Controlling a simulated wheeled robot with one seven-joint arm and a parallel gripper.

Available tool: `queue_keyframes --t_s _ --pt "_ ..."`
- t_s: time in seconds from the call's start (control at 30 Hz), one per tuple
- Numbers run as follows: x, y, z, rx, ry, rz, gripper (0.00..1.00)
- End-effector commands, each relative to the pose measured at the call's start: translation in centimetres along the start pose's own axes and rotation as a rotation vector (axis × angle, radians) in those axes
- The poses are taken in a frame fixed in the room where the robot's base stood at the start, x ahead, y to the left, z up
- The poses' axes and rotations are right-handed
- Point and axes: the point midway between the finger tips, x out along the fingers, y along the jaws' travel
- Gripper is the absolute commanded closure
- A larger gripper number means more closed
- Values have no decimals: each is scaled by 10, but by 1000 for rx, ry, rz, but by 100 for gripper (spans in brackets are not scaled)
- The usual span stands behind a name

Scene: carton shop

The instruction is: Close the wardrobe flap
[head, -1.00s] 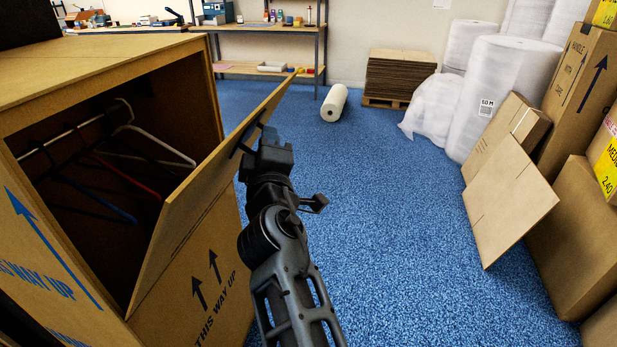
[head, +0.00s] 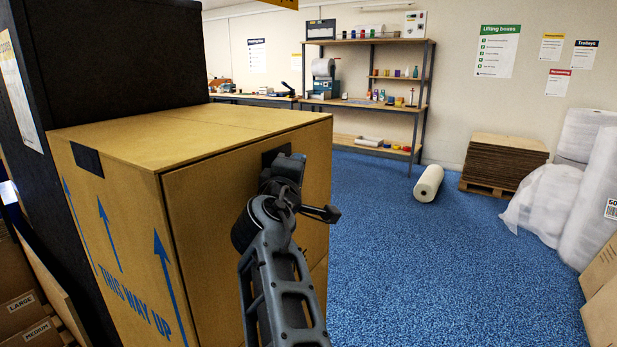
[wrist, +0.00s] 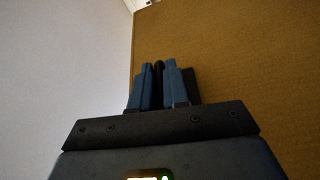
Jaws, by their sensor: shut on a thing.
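The wardrobe carton (head: 120,210) stands at left in the head view, with blue arrows and THIS WAY UP on its side. Its brown flap (head: 210,210) lies upright across the front opening, its top edge along the carton's top edge. The flap's face also fills the right of the wrist view (wrist: 240,80). My gripper (head: 284,168) is at the upper right of the flap, shut on a dark handle (wrist: 158,72), which shows between the fingers in the wrist view. The inside of the carton and its hangers are hidden. My arm covers part of the flap's lower right.
A dark panel (head: 110,60) stands behind the carton at left. Blue floor (head: 400,260) is open to the right. Shelving (head: 375,103) is at the back wall.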

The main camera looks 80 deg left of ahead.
Motion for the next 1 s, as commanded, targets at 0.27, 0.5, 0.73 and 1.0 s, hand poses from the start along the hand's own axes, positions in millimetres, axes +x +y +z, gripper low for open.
queue_keyframes --t_s 0.27,0.5,0.73,1.0 --pt "3 4 -5 1 0 5 100" --pt "3 5 -8 0 6 6 100" --pt "2 4 -8 0 6 5 70" --pt "2 1 -6 0 3 1 64"
